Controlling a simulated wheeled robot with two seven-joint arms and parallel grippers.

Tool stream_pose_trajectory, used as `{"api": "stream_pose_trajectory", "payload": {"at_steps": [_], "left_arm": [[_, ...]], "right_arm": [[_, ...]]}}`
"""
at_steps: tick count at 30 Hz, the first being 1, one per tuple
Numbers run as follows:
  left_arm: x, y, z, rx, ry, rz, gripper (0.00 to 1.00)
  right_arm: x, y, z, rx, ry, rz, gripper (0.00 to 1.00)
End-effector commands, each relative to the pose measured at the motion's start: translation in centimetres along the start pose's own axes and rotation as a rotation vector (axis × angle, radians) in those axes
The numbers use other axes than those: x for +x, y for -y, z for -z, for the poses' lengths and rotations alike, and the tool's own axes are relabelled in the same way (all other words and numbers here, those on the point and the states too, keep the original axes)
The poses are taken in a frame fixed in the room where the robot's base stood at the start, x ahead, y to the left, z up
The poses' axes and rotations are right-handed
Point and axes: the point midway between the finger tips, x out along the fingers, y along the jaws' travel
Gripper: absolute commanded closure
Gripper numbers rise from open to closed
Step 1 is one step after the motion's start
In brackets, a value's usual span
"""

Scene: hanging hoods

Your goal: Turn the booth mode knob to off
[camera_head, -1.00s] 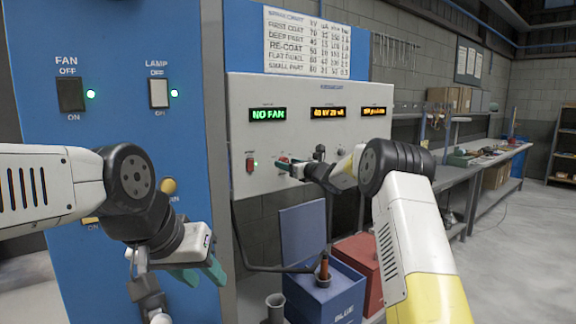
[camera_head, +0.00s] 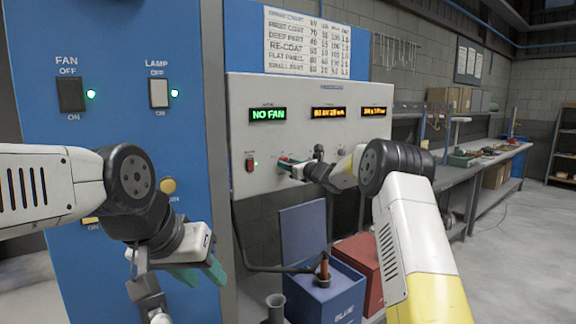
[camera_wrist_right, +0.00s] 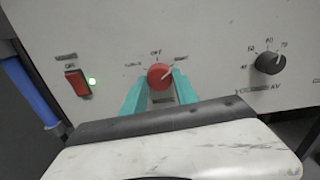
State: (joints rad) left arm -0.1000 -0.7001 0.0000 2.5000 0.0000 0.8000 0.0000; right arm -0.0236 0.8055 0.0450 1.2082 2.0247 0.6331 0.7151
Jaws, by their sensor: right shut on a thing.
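The red mode knob (camera_wrist_right: 159,76) is on the pale control panel (camera_head: 300,140). In the right wrist view its pale mark points up and right, towards the right-hand label, with OFF above it. My right gripper (camera_wrist_right: 160,88) has its teal fingers shut on the knob, one on each side. In the head view the right gripper (camera_head: 287,163) reaches the panel's lower left and mostly hides the knob. My left gripper (camera_head: 202,272) hangs in front of the blue wall; its teal fingers show, but their gap is unclear.
A red rocker switch (camera_wrist_right: 76,84) with a lit green lamp (camera_wrist_right: 92,81) is left of the knob. A black dial (camera_wrist_right: 270,62) is to its right. A blue bin (camera_head: 330,292) and a red bin (camera_head: 362,262) stand below the panel. The display reads NO FAN (camera_head: 268,115).

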Motion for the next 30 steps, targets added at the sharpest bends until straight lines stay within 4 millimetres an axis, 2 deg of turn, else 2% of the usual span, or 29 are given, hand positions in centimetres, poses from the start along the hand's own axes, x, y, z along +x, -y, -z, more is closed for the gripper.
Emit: {"api": "stream_pose_trajectory", "payload": {"at_steps": [21, 30], "left_arm": [[0.0, 0.0, 0.0, 0.0, 0.0, 0.0, 0.64], [0.0, 0.0, 0.0, 0.0, 0.0, 0.0, 0.64]], "right_arm": [[0.01, 0.09, 0.03, -0.624, 0.0, -0.001, 1.0], [0.0, 0.14, 0.05, -0.836, -0.001, -0.001, 1.0]]}}
